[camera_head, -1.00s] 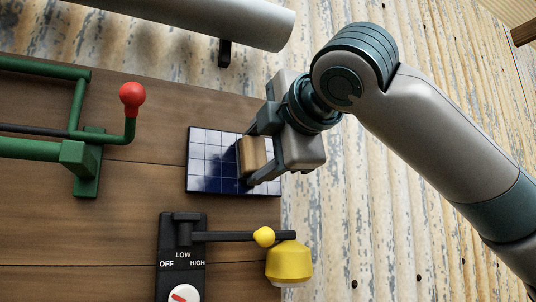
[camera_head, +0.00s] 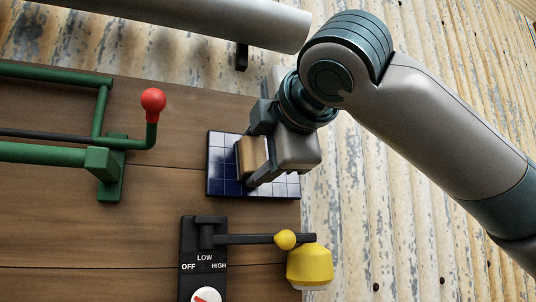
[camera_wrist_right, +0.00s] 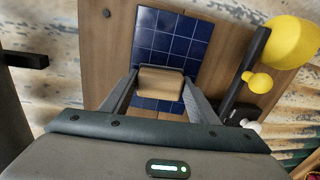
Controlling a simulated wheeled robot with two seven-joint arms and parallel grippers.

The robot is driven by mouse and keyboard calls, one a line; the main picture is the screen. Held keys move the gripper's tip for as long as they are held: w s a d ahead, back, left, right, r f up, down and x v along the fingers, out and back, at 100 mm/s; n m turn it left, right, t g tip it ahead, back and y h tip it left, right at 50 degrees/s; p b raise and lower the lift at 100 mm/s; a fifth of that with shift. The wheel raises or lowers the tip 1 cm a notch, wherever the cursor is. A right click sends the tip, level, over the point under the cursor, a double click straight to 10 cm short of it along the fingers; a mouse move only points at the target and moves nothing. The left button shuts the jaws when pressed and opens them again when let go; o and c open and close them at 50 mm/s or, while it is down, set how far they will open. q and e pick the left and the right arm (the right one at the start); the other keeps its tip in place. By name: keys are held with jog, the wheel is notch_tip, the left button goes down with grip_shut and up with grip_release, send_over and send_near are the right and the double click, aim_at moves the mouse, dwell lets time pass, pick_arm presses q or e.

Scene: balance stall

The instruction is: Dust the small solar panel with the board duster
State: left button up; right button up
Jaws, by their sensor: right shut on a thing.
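The small solar panel (camera_head: 222,160) is a dark blue gridded rectangle mounted on the brown wooden board. It also shows in the right wrist view (camera_wrist_right: 172,40). My right gripper (camera_head: 256,160) is shut on the board duster (camera_head: 249,156), a tan wooden block. The duster is over the middle of the panel, against or very close to its face; I cannot tell if they touch. In the wrist view the duster (camera_wrist_right: 160,83) sits between the two fingers and hides part of the panel. My left gripper is not in view.
Below the panel is a black OFF/LOW/HIGH switch plate (camera_head: 203,235) with an arm, a yellow ball and a yellow bell-shaped piece (camera_head: 309,264). To the left is a green bar with a red knob (camera_head: 153,100). A grey tube (camera_head: 190,20) runs above.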

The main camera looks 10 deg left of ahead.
aim_at(225, 160)
jog(key=shift+s+a, duration=0.1)
jog(key=shift+a, duration=0.1)
jog(key=shift+s+a, duration=0.1)
jog(key=shift+s+a, duration=0.5)
jog(key=shift+a, duration=0.2)
jog(key=shift+s+a, duration=0.45)
jog(key=shift+a, duration=0.25)
jog(key=shift+s, duration=0.1)
jog(key=shift+b+v, duration=0.35)
jog(key=shift+v, duration=0.5)
jog(key=shift+b+v, duration=0.5)
jog(key=shift+v, duration=1.55)
jog(key=shift+d, duration=0.15)
